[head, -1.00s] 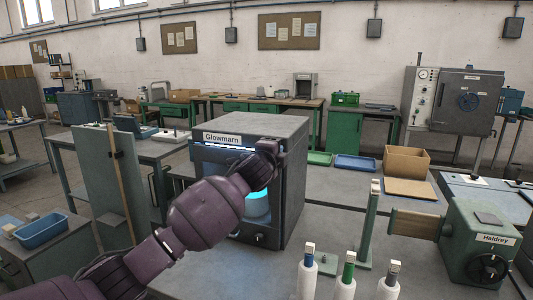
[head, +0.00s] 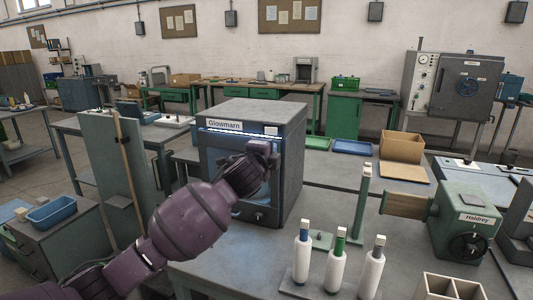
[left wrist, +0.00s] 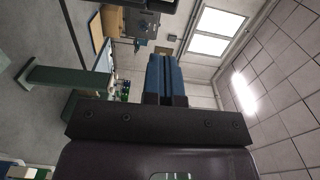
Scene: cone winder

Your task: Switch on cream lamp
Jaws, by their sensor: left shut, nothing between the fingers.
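A dark grey cabinet (head: 283,185) labelled "Glowmarn" stands on the grey table in the head view. A lit bluish-white strip (head: 225,133) runs under its label. A pale square plate (head: 271,130) shows at its upper front right. I cannot make out a separate cream-coloured lamp. My left gripper (head: 266,152) is in front of the cabinet's right front edge, just below the pale plate; I cannot tell whether it touches. My arm hides much of the cabinet front. In the left wrist view, the blue fingers (left wrist: 165,72) are shut and empty. My right gripper is out of view.
White cones (head: 335,268) with coloured tops stand at the front of the table. A green post (head: 361,205) rises behind them. A green "Haldrey" machine (head: 465,222) stands at the right. A cardboard box (head: 402,147) and blue tray (head: 353,147) lie behind.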

